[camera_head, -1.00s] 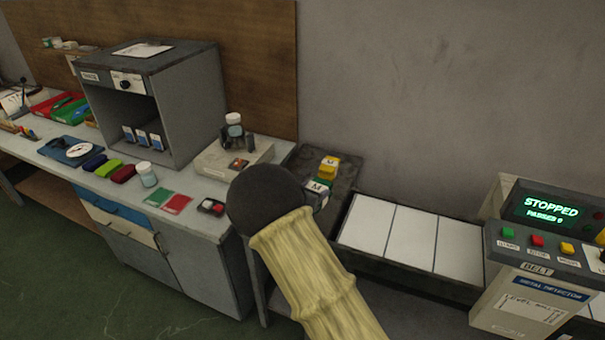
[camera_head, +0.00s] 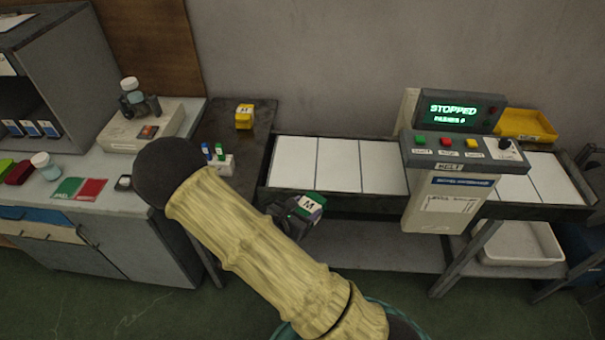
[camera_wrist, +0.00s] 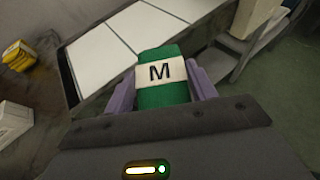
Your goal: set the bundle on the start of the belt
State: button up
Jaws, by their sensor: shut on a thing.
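A green bundle with a white band marked M (camera_wrist: 161,75) is held between the two fingers of my gripper (camera_wrist: 162,84) in the wrist view. It also shows in the head view (camera_head: 310,205), where my gripper (camera_head: 292,212) is partly hidden behind my arm. My gripper is shut on it, in front of the belt's near edge. The belt (camera_head: 340,165) has white panels and runs rightward under the metal detector box. Its left end (camera_head: 293,162) is bare. The wrist view also shows the white belt panels (camera_wrist: 100,53) beyond the bundle.
A yellow bundle (camera_head: 244,117) sits on the dark side table (camera_head: 225,125), with a small white holder (camera_head: 222,165) nearer. The control panel (camera_head: 460,150) and its display reading STOPPED (camera_head: 453,111) stand over the belt. A yellow tray (camera_head: 525,125) is behind its right part.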

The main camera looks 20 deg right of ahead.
notch_tip(320, 180, down, 8)
jog(key=b, duration=0.7)
jog(key=shift+f, duration=0.2)
jog(key=shift+w+d+r, duration=0.1)
